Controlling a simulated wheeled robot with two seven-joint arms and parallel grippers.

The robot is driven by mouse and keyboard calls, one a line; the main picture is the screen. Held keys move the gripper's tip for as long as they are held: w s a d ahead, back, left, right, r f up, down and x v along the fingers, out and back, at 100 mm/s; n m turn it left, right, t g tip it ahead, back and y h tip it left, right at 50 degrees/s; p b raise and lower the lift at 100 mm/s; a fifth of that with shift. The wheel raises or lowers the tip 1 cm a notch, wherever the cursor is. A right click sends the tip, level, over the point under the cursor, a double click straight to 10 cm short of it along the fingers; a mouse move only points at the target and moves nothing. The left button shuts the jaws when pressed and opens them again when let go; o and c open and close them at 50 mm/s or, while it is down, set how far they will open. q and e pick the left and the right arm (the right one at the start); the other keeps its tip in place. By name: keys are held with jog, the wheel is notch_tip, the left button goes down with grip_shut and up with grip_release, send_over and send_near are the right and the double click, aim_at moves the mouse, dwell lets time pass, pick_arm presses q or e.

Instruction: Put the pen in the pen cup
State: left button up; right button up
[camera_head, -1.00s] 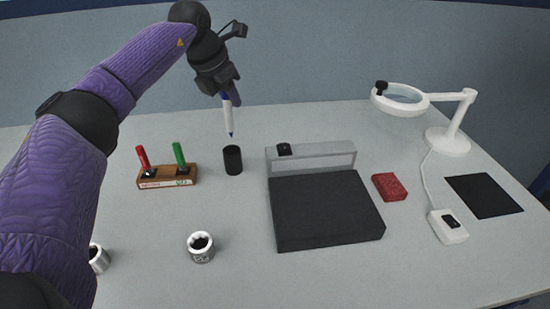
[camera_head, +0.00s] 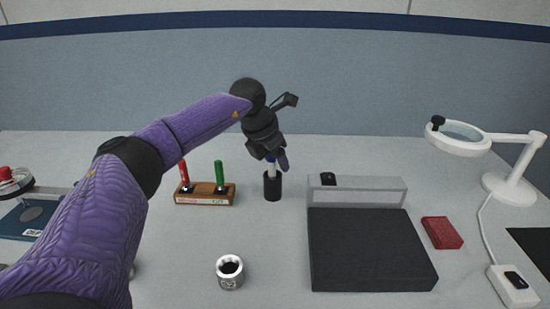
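The black pen cup (camera_head: 272,188) stands upright on the table, right of the wooden block. The pen (camera_head: 271,169) is upright, with a blue upper part and a white barrel. Its lower end is hidden at the cup's mouth and appears to be inside the cup; whether it rests on the bottom cannot be seen. My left gripper (camera_head: 272,158) is directly above the cup, pointing down, with its fingers around the pen's upper part, and appears shut on it. My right gripper is not in view.
A wooden block (camera_head: 206,197) with a red and a green handle stands just left of the cup. A metal housing (camera_head: 229,272) is in front. A black mat (camera_head: 368,252) with a grey rack (camera_head: 360,190) lies right. A magnifier lamp (camera_head: 507,188) and red block (camera_head: 442,232) are farther right.

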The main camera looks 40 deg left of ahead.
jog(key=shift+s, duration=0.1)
pick_arm(q)
jog(key=p+v, duration=0.4)
jog(key=v, duration=0.8)
jog(key=shift+p, duration=0.4)
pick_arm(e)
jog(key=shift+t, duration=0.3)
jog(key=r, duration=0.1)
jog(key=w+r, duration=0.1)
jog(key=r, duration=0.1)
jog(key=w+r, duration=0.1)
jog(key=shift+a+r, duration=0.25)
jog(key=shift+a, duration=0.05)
pick_arm(q)
jog(key=shift+r, duration=0.15)
